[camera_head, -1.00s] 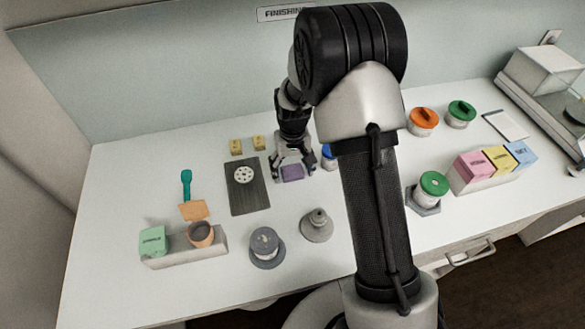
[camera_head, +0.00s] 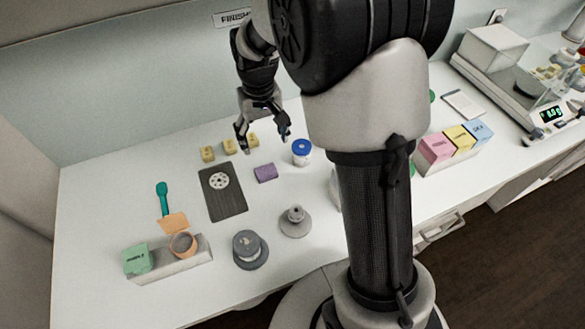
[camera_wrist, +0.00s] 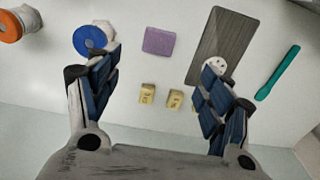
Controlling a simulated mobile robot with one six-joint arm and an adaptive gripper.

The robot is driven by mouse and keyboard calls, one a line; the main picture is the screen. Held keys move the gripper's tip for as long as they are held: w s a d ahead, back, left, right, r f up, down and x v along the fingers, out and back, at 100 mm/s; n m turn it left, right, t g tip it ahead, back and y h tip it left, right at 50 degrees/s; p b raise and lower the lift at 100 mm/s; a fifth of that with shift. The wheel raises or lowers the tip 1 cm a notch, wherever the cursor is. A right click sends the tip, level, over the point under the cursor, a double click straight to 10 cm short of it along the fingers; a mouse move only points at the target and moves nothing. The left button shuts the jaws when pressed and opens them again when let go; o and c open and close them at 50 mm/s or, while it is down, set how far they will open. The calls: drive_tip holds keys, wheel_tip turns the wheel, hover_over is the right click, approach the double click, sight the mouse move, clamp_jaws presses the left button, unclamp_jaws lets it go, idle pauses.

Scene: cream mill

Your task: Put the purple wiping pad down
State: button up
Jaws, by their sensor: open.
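The purple wiping pad (camera_head: 266,172) lies flat on the white table, just right of the dark grey board. It also shows in the wrist view (camera_wrist: 158,42), beyond the fingertips and touching neither finger. My gripper (camera_head: 263,140) is open and empty, raised above the table towards the back wall. In the wrist view its two blue-padded fingers (camera_wrist: 165,78) are spread wide, with nothing between them.
A blue-lidded jar (camera_head: 302,152) stands right of the pad. Several small yellow blocks (camera_head: 229,147) sit behind the board (camera_head: 228,206). A grey conical piece (camera_head: 295,221) and a grey round pot (camera_head: 249,250) stand nearer the front. Bare table surrounds the pad.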

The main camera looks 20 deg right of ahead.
drive_tip(key=s+r+t, duration=0.1)
drive_tip(key=s+r, duration=0.5)
drive_tip(key=r, duration=0.2)
drive_tip(key=s+r+t, duration=0.1)
drive_tip(key=s+r, duration=0.2)
drive_tip(key=s, duration=0.7)
drive_tip(key=s+r+t, duration=0.2)
drive_tip(key=s, duration=0.8)
drive_tip(key=shift+r, duration=0.4)
drive_tip(key=shift+f+b, duration=0.65)
drive_tip(key=shift+o, duration=0.2)
